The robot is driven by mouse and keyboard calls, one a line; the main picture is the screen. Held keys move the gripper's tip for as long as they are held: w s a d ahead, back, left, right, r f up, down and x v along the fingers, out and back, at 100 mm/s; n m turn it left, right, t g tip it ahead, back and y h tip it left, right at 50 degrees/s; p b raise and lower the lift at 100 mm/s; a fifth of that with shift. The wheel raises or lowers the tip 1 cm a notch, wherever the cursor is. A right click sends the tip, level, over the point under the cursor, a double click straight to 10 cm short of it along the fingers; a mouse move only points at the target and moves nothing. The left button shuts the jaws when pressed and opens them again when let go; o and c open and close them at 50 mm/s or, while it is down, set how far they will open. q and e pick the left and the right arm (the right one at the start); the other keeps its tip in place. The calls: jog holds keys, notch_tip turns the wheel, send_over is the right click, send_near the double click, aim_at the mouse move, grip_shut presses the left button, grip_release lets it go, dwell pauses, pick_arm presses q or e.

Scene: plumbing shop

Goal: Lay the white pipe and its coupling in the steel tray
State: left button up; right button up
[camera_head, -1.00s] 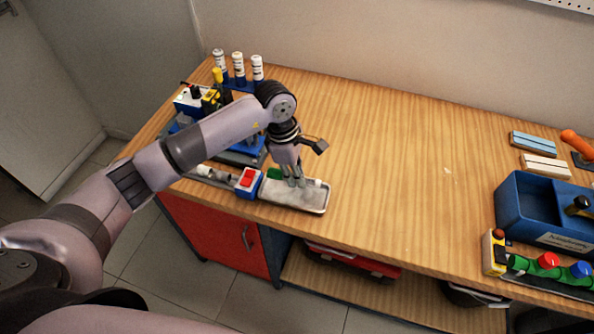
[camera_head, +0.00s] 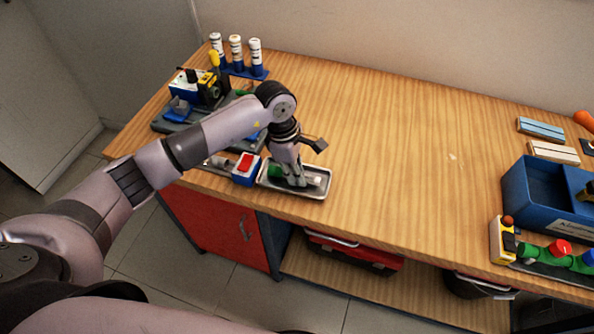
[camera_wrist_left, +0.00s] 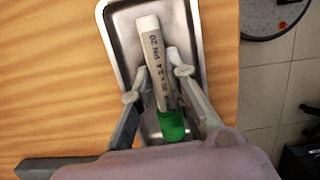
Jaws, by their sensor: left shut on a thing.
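The white pipe (camera_wrist_left: 153,50) has dark print on it and a green coupling (camera_wrist_left: 172,125) on one end. In the head view the green coupling (camera_head: 273,171) is at the left and the pipe's white end (camera_head: 315,181) at the right. My left gripper (camera_head: 293,184) points down and is shut on the white pipe, with a finger on each side in the left wrist view (camera_wrist_left: 157,66). The pipe and coupling are within the outline of the steel tray (camera_head: 308,195), lengthwise along it. I cannot tell whether they touch its floor. My right gripper is not in view.
A blue-and-white box with a red top (camera_head: 245,169) stands close left of the tray. Tools and a rack of white bottles (camera_head: 236,50) are behind my left arm. A blue bin (camera_head: 530,195) is at the right. The middle of the wooden bench (camera_head: 410,150) is clear.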

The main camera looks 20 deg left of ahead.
pick_arm(q)
jog(key=o, duration=0.9)
